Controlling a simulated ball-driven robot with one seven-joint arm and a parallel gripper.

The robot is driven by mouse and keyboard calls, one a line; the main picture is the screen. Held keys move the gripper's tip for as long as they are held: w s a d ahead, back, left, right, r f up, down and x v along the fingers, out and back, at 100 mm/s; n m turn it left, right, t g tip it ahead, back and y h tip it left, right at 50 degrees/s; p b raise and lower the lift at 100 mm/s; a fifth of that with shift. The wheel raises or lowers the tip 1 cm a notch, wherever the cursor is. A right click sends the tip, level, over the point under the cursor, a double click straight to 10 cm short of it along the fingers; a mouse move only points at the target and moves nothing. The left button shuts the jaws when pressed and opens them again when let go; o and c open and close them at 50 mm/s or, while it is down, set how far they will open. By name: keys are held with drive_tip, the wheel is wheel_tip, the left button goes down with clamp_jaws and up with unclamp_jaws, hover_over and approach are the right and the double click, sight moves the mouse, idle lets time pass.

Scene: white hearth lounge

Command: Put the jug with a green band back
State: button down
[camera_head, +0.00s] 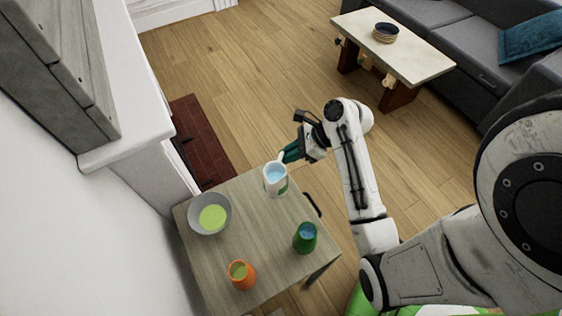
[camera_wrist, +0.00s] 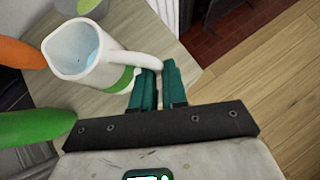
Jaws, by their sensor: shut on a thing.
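The white jug with a green band (camera_head: 274,180) is upright at the far right corner of the small wooden table (camera_head: 262,235). It holds light blue liquid. In the wrist view the jug (camera_wrist: 85,62) shows its spout, green band and handle. My gripper (camera_head: 290,154) reaches in from the right, and its teal fingers (camera_wrist: 158,75) are shut on the jug's handle. Whether the jug's base touches the tabletop or hangs just above it, I cannot tell.
A grey bowl with green content (camera_head: 199,228), an orange jug (camera_head: 241,275) and a green jug (camera_head: 304,238) stand on the same table. A low table (camera_head: 435,63) with a dark bowl (camera_head: 385,33) stands beyond, by a grey sofa (camera_head: 450,30). Open wooden floor (camera_head: 250,75) lies between.

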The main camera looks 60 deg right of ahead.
drive_tip(key=shift+w+d+f, duration=0.2)
drive_tip(key=shift+w+f, duration=0.7)
drive_tip(key=shift+f, duration=0.25)
drive_tip(key=shift+w+f, duration=0.2)
drive_tip(key=shift+f, duration=1.55)
drive_tip(key=c, duration=1.2)
unclamp_jaws()
drive_tip(key=shift+o, duration=0.2)
drive_tip(key=v, duration=1.2)
